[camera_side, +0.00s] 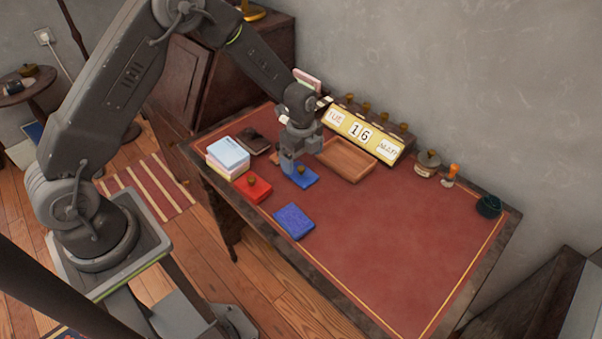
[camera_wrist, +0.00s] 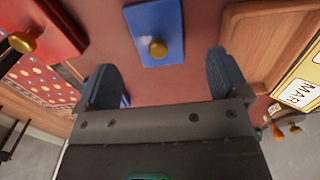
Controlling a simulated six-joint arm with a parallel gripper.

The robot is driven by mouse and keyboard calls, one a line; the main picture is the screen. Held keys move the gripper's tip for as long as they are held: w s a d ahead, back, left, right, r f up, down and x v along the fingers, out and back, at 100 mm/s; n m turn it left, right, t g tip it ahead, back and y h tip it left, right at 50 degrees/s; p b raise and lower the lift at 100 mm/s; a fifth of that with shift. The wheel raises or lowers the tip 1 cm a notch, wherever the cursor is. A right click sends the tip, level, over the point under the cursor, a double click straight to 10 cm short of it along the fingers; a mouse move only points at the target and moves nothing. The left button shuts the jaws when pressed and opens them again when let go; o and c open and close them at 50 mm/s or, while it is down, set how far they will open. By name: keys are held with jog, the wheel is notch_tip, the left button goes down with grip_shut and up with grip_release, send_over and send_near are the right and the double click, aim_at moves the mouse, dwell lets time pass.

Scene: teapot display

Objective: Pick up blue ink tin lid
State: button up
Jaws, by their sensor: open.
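The blue ink tin lid (camera_side: 305,180) lies flat on the desk, partly hidden behind my gripper (camera_side: 293,164) in the side view. In the wrist view the blue lid (camera_wrist: 153,22) is a blue rectangle with a round brass knob (camera_wrist: 158,48). My gripper (camera_wrist: 160,72) is open and empty, its two blue-grey fingers apart. The knob appears between the fingers' lines, slightly beyond the fingertips. My gripper is low over the lid; I cannot tell whether it touches. A textured blue pad (camera_side: 294,221) lies separately nearer the desk's front edge.
A red lid with a brass knob (camera_side: 253,188) lies left of the blue lid. A wooden tray (camera_side: 349,160) is close on the right, with a yellow calendar (camera_side: 364,133) behind it. Stacked boxes (camera_side: 228,155) stand at left. The desk's right half is mostly clear.

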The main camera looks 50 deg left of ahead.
aim_at(301, 167)
notch_tip(301, 167, down, 5)
jog(key=shift+s+r, duration=0.1)
jog(key=shift+c, duration=0.3)
jog(key=c, duration=0.9)
